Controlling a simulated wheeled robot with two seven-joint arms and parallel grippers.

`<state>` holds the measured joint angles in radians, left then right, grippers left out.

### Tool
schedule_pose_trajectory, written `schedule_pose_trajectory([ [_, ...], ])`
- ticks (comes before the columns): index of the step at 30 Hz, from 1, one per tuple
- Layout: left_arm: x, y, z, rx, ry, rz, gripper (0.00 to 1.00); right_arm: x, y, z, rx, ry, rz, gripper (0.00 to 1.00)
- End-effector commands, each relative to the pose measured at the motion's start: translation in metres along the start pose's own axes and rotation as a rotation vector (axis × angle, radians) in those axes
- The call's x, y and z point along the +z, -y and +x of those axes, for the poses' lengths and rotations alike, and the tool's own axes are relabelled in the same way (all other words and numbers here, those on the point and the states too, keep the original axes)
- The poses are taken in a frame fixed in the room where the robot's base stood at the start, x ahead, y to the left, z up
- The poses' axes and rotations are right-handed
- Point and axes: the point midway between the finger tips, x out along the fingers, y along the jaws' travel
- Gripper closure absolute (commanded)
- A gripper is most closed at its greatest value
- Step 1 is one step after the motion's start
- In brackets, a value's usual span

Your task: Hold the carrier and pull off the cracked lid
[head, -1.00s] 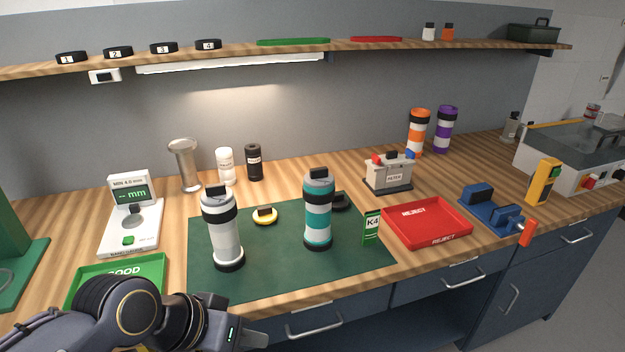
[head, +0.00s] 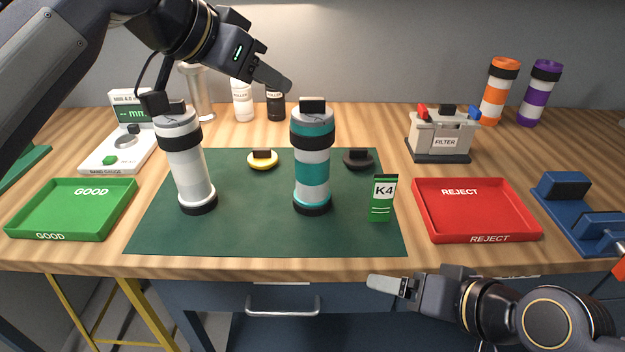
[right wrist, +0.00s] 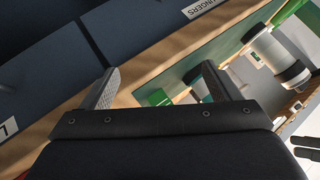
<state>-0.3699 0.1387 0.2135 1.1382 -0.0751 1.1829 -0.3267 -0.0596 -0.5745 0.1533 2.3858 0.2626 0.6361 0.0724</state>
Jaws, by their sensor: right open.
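A carrier with teal and white bands (head: 311,172) stands upright on the green mat (head: 250,225). Its grey lid (head: 312,116) has a black knob and dark crack-like lines. A white carrier with black bands (head: 187,165) stands to its left, with a lid and knob on top. My left gripper (head: 283,84) is above and behind the mat, between the two carriers in the picture, apart from both; its finger gap is not clear. My right gripper (head: 382,285) is open and empty in front of the bench edge. Its spread fingers show in the right wrist view (right wrist: 160,86).
A yellow disc (head: 262,160) and a black disc (head: 358,161) lie behind the carriers. A green K4 card (head: 381,198) stands right of the teal carrier. The green GOOD tray (head: 70,232) is left, the red REJECT tray (head: 478,237) right. The mat's front is clear.

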Motion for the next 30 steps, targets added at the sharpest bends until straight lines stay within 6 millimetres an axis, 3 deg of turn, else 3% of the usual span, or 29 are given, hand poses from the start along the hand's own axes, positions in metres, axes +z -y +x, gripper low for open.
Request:
schedule_pose_trajectory([
  [1, 0.0, 0.0, 0.0, 0.0, 0.0, -0.001, 0.64, -0.013, 0.027, 0.007, -0.063, -0.026, 0.003, 0.17],
  [2, 0.0, 0.0, 0.0, 0.0, 0.0, -0.001, 0.64, -0.021, 0.039, 0.011, -0.094, -0.045, 0.032, 0.17],
  [9, 0.001, 0.0, 0.0, 0.0, 0.001, -0.001, 0.64, -0.067, 0.059, 0.055, -0.225, -0.166, 0.703, 0.17],
  [15, 0.001, 0.0, 0.0, 0.0, 0.001, -0.002, 0.64, -0.094, 0.078, 0.089, -0.392, -0.219, 1.236, 0.17],
  [24, 0.001, 0.0, 0.0, -0.001, 0.001, -0.002, 0.64, -0.114, 0.1, 0.131, -0.728, -0.199, 1.955, 0.17],
  [30, 0.001, 0.0, 0.0, -0.001, 0.001, -0.002, 0.64, -0.115, 0.107, 0.143, -0.924, -0.137, 2.239, 0.17],
])
